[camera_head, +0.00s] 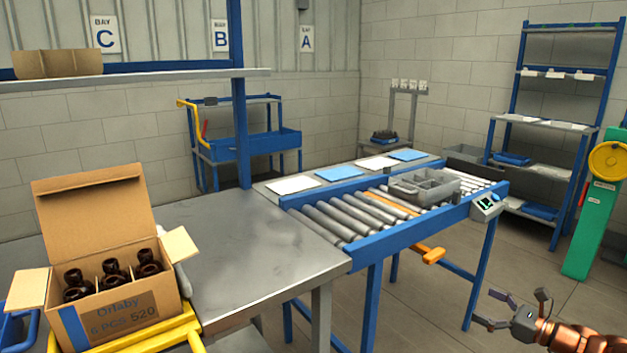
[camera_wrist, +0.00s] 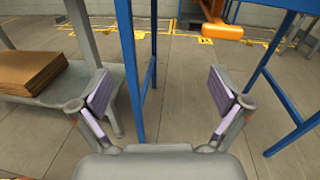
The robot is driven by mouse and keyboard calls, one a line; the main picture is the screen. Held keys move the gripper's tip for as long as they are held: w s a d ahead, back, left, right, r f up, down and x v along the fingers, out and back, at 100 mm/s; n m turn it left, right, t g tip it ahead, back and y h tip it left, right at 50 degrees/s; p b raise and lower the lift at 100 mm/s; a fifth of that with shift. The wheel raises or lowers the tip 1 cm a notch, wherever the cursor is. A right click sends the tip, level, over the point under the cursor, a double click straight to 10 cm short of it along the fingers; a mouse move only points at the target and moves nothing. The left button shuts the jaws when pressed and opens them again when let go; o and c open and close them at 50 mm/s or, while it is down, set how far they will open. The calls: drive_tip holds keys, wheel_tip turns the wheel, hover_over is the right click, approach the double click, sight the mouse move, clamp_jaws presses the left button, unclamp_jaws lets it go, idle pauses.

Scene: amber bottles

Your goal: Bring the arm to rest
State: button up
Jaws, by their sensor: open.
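My gripper (camera_head: 492,309) is at the lower right of the head view, to the right of the conveyor's legs and lower than its top. Its jaws are open with nothing between them. In the wrist view the two fingers (camera_wrist: 163,92) stand wide apart, with floor and a blue leg behind them. An open cardboard box (camera_head: 122,312) stands at the lower left of the head view. It holds several amber bottles (camera_head: 111,270) with dividers between them.
A steel table (camera_head: 235,240) joins a roller conveyor (camera_head: 330,222) carrying a grey divided tray (camera_head: 424,185). A blue table leg (camera_wrist: 130,70) is close ahead in the wrist view. Flat cardboard (camera_wrist: 28,72) lies on a low shelf. A green post (camera_head: 594,215) stands right.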

drive_tip(key=s+a+r+n+g+y, duration=0.1)
drive_tip(key=a+r+n+g+y, duration=0.25)
drive_tip(key=a, duration=0.75)
drive_tip(key=s+a+r+n+g, duration=0.1)
drive_tip(key=a+r+n+g, duration=0.25)
drive_tip(key=a+n, duration=0.45)
drive_tip(key=s+a+n+g+h, duration=0.4)
drive_tip(key=s+a+n+g, duration=0.35)
drive_tip(key=s+a, duration=0.95)
drive_tip(key=s+d+f+n+g+h, duration=0.1)
drive_tip(key=s+d+f+n+h, duration=0.25)
drive_tip(key=s, duration=0.55)
drive_tip(key=s+d+f+n+g+h, duration=0.1)
drive_tip(key=s+d+n+h, duration=0.2)
drive_tip(key=s+n+h, duration=0.35)
drive_tip(key=s+r+p, duration=0.2)
drive_tip(key=r+p, duration=0.8)
drive_tip(key=r, duration=0.1)
drive_tip(key=s+r+m+p, duration=0.1)
drive_tip(key=r+p, duration=1)
drive_tip(key=r, duration=0.1)
drive_tip(key=shift+s+r+t, duration=0.15)
drive_tip(key=shift+s+t, duration=0.2)
drive_tip(key=shift+d+h, duration=0.1)
drive_tip(key=shift+h, duration=0.15)
